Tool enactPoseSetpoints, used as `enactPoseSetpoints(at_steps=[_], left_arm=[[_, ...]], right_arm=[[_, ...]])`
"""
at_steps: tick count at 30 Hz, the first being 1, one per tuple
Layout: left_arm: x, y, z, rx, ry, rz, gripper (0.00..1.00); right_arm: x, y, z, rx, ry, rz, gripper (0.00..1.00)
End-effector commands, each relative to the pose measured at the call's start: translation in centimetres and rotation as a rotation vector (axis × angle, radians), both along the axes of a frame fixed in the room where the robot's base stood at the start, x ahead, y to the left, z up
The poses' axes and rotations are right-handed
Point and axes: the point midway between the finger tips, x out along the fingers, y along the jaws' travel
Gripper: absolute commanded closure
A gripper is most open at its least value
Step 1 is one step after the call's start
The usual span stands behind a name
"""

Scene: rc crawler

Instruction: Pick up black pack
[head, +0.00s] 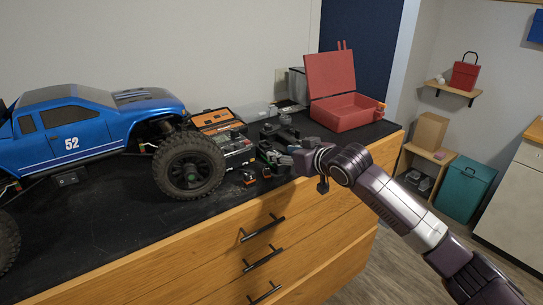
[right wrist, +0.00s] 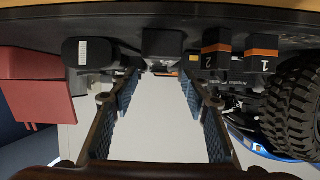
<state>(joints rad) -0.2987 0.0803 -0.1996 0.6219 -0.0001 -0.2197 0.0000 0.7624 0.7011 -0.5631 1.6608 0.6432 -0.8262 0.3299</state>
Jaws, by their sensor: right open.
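In the right wrist view, which appears upside down, a plain black pack (right wrist: 162,44) is at the top centre, in line with the gap between the fingers. My right gripper (right wrist: 160,88) is open, with nothing held between its fingers. In the head view my right gripper (head: 272,148) is low over the right part of the black worktop, among small dark items. I cannot clearly pick out the plain black pack there. My left gripper is not in view.
Orange-banded black packs marked 2 (right wrist: 216,52) and 1 (right wrist: 262,53), and a labelled black block (right wrist: 90,52), flank it. A blue truck (head: 95,125) stands left. An open red box (head: 345,108) is behind right. Drawers (head: 240,245) lie below the front edge.

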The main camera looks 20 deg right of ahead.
Motion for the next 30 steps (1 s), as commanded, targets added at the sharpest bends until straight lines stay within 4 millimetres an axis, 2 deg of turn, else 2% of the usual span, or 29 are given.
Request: enactPoseSetpoints(at_steps=[9, 15, 24, 25, 30], left_arm=[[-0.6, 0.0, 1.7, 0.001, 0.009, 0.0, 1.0], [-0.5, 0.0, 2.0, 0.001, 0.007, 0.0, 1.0], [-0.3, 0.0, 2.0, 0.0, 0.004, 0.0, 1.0], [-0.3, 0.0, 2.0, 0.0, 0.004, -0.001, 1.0], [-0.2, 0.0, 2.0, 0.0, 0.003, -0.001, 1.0]], right_arm=[[2.7, 0.8, -1.3, 0.001, 0.001, 0.0, 0.57], [4.3, 1.2, -2.2, -0.001, 0.0, 0.0, 0.57], [4.6, 1.3, -2.5, -0.001, 0.0, 0.0, 0.57], [4.6, 1.3, -2.5, -0.001, 0.0, 0.0, 0.58], [4.6, 1.3, -2.5, -0.001, 0.0, 0.0, 0.77]])
